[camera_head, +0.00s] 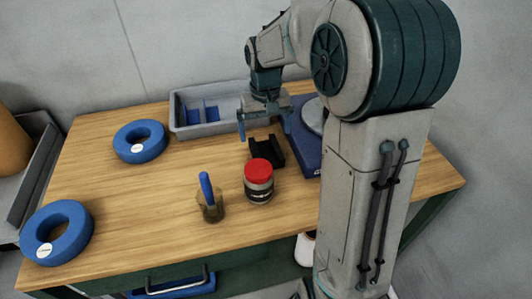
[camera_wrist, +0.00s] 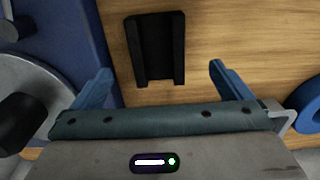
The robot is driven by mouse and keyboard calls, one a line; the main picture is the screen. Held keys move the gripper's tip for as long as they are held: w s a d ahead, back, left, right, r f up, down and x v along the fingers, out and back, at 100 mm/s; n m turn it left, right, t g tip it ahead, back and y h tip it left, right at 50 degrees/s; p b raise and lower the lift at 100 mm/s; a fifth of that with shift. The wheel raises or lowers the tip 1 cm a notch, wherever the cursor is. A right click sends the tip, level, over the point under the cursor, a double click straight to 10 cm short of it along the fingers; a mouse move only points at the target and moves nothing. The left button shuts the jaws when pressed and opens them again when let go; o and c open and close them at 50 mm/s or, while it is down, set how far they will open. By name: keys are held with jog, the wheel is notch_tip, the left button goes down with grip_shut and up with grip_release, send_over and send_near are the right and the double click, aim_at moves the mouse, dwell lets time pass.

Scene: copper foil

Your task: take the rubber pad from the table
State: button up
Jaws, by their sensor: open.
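The rubber pad (camera_head: 268,151) appears to be the black piece with raised sides lying on the wooden table (camera_head: 150,190), in front of the grey tray and left of a blue device. In the wrist view the pad (camera_wrist: 156,48) lies flat on the wood, centred beyond the fingertips. My gripper (camera_head: 264,126) is open and empty, with its blue fingers pointing down above the table near the pad's far end. In the wrist view the two fingers (camera_wrist: 160,70) are spread wider than the pad, and nothing is between them.
A blue device (camera_head: 308,158) with a round metal plate stands close right of the pad. A red-lidded jar (camera_head: 258,185) stands just in front. A glass jar with a blue handle (camera_head: 211,208), blue rings (camera_head: 155,152) and a grey tray (camera_head: 180,118) are around. The table's left middle is clear.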

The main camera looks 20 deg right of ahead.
aim_at(266, 153)
jog(key=f, duration=0.8)
jog(key=shift+w+d+f, duration=0.1)
jog(key=shift+w+d, duration=0.1)
jog(key=shift+w, duration=0.15)
jog(key=c, duration=1.1)
